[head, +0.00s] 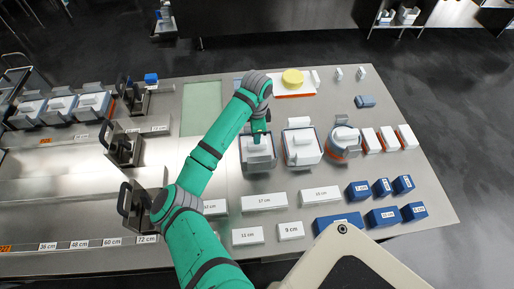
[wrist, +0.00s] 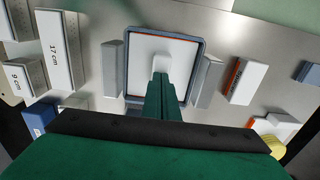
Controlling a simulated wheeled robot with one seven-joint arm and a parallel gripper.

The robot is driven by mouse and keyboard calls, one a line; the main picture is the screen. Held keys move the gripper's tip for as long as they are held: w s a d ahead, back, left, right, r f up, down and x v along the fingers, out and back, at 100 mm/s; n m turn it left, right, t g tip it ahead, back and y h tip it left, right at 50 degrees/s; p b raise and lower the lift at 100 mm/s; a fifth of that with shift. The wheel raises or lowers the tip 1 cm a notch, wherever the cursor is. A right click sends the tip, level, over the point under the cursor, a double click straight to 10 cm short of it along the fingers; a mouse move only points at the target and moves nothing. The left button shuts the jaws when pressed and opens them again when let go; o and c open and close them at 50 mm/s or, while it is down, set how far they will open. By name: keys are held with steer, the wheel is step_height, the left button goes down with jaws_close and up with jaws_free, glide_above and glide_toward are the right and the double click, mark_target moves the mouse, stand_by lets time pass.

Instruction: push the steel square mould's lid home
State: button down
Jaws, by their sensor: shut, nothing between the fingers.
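A square mould with a grey rim (head: 273,161) stands on the steel table under my gripper. Its rim also shows in the wrist view (wrist: 198,47), around a white lid (wrist: 146,48). A thin orange line shows along part of the lid's edge. In the head view the lid (head: 258,155) is partly hidden by my gripper (head: 260,138). My gripper is shut and empty, pointing down at the lid; its closed fingertips (wrist: 161,76) appear near the lid's middle. I cannot tell whether they touch it. The lid's near edge is hidden by my gripper in the wrist view.
A second square mould (head: 302,158) and a round mould (head: 343,149) stand close to the right. White blocks (head: 264,202) and blue blocks (head: 383,216) lie nearer the front. A yellow round (head: 293,78) lies behind. A pale green mat (head: 201,108) lies back left.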

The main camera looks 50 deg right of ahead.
steer(key=shift+r, duration=0.1)
stand_by(0.8)
step_height(320, 180, up, 8)
stand_by(1.0)
stand_by(0.6)
